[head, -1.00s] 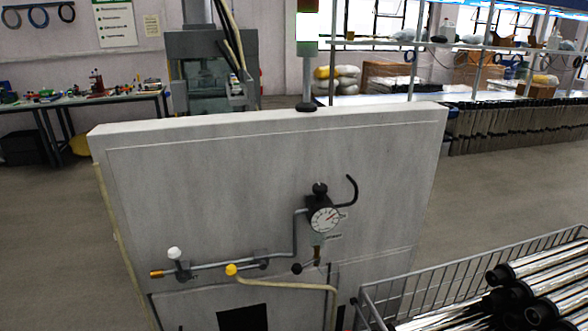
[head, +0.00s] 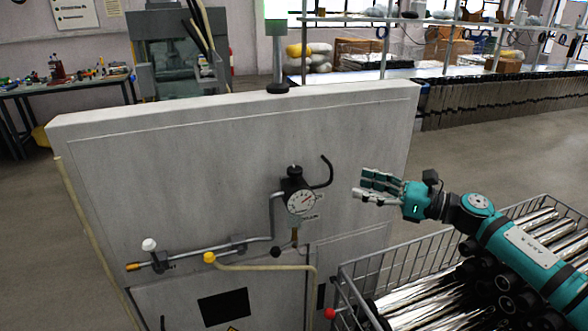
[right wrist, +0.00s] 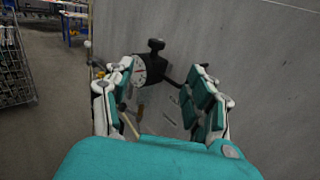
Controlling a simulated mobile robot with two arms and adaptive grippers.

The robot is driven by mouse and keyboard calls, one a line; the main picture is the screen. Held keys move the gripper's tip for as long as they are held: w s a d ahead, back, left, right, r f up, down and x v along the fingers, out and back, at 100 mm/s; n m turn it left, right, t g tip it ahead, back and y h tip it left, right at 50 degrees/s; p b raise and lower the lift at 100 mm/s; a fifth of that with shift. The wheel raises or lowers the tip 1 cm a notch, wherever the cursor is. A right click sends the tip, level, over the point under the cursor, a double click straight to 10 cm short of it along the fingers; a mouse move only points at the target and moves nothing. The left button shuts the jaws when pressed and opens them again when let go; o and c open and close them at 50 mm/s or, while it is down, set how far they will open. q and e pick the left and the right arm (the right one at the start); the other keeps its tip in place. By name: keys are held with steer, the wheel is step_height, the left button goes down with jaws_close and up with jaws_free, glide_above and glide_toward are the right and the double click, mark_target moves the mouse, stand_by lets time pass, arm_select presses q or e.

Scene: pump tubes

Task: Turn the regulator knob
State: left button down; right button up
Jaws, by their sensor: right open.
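The regulator (head: 298,199) is a black body with a round white dial on the grey panel of the cabinet (head: 180,160). A small black knob (head: 294,169) sits on its top, and a curved black hose comes off its right side. My right gripper (head: 363,187) is open and empty, to the right of the regulator and apart from it, fingers pointing left. In the right wrist view the knob (right wrist: 156,45) and dial (right wrist: 139,70) show beyond and between the open fingers (right wrist: 164,78); the left finger partly overlaps the dial. My left gripper is not in view.
A wire cart (head: 350,275) full of shiny tubes (head: 535,225) stands at the lower right, under my right arm. A grey pipe with white (head: 149,244) and yellow (head: 209,258) knobs runs along the panel. A red knob (head: 330,313) shows at the lower edge.

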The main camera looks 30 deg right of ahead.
steer(key=p, duration=0.1)
glide_toward(294, 168)
steer(key=x, duration=0.4)
steer(key=w, duration=0.1)
steer(key=w+a+p, duration=0.1)
steer(key=w+p, duration=0.1)
steer(key=shift+w+a+r+n, duration=0.15)
steer(key=shift+w+a+n, duration=0.15)
steer(key=shift+a, duration=0.1)
steer(key=shift+w+a+f+p, duration=0.25)
steer(key=shift+w+a+p, duration=0.2)
steer(key=shift+w+a, duration=0.25)
steer(key=shift+d, duration=0.15)
jaws_close()
